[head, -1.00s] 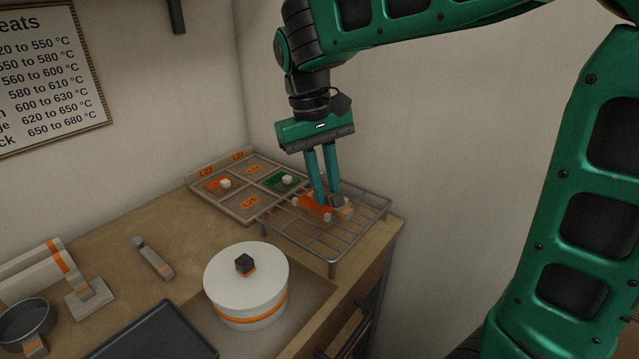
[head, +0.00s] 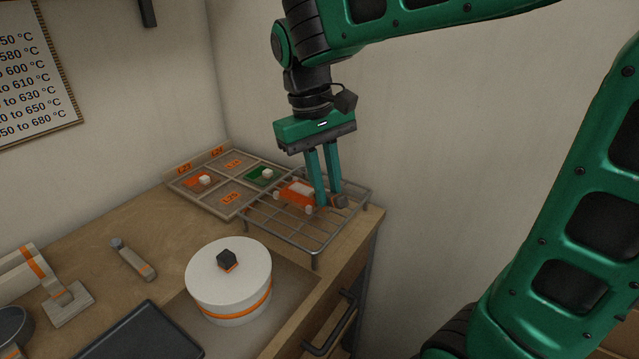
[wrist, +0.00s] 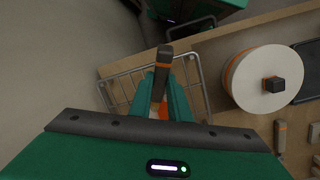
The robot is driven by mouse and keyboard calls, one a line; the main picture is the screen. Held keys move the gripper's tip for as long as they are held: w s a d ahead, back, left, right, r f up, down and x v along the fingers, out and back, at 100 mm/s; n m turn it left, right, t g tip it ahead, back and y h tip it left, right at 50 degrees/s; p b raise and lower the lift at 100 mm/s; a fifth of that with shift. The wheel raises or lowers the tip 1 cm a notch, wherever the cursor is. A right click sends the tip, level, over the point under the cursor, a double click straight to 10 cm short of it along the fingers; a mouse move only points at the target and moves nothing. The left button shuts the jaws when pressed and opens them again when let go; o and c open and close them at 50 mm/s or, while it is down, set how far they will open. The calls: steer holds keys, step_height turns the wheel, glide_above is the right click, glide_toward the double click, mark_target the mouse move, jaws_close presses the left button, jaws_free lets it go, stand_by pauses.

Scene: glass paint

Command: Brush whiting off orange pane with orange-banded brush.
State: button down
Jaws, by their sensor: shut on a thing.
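The orange pane (head: 291,199) lies on the wire rack (head: 309,250) with a pale patch of whiting (head: 301,187) on its upper face. My gripper (head: 331,202) is shut on the brush (head: 340,200), just right of the pane, low over the rack. In the wrist view the brush (wrist: 164,53) shows a dark end and a narrow orange band between my fingers (wrist: 164,84). Its bristles are hidden, so I cannot tell whether they touch anything. A bit of the pane (wrist: 154,109) shows between the fingers.
A sectioned tray (head: 208,203) left of the rack holds orange and green pieces with white blocks. A white lidded pot (head: 228,285) with an orange band stands in front. A dark tray (head: 140,335) and a small tool (head: 133,260) lie left. Walls stand behind and right.

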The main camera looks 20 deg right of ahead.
steer(key=shift+r, duration=0.6)
steer(key=shift+w, duration=0.15)
steer(key=shift+w+a, duration=0.25)
steer(key=shift+w, duration=0.85)
steer(key=shift+w+a, duration=0.2)
steer(key=shift+w, duration=0.9)
steer(key=shift+w+a, duration=0.25)
steer(key=shift+w, duration=0.85)
steer(key=shift+f, duration=0.1)
steer(key=shift+f, duration=0.25)
steer(key=shift+f, duration=0.25)
steer(key=shift+s+d, duration=0.1)
steer(key=shift+s, duration=0.05)
